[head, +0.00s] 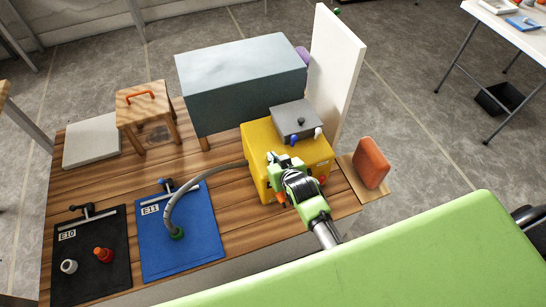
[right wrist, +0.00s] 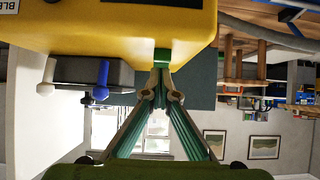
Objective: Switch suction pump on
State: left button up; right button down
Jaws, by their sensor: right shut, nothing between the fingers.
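The suction pump is a yellow box (head: 258,143) near the right end of the wooden table. A grey box (head: 296,117) with a blue lever (head: 294,139) and a white lever (head: 318,133) sits on it. My right gripper (head: 274,160) is over the pump, its arm covering part of the front. In the right wrist view, which is upside down, the pump (right wrist: 110,25) fills the top. The shut, empty fingertips (right wrist: 160,70) meet at a small green part (right wrist: 162,55) by the pump's edge; whether they touch it I cannot tell. My left gripper is out of view.
A grey hose (head: 190,186) runs from the pump to a green fitting (head: 177,233) on the blue E11 board (head: 195,250). A black E10 board (head: 85,280) lies left. Behind stand a large grey-blue box (head: 240,85) and white panel (head: 338,60). An orange block (head: 371,163) stands right.

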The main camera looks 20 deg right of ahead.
jog(key=shift+w+r+p, duration=0.1)
jog(key=shift+r+p, duration=0.05)
jog(key=shift+p, duration=0.3)
jog(key=shift+w+g+p, duration=0.25)
jog(key=shift+g+p, duration=0.35)
jog(key=shift+p, duration=0.65)
jog(key=shift+s+f+b, duration=0.2)
jog(key=shift+f+b, duration=0.3)
jog(key=shift+b, duration=0.05)
jog(key=shift+w+r, duration=0.1)
jog(key=shift+w, duration=0.05)
jog(key=shift+w+r, duration=0.1)
jog(key=shift+w, duration=0.6)
jog(key=shift+r, duration=0.2)
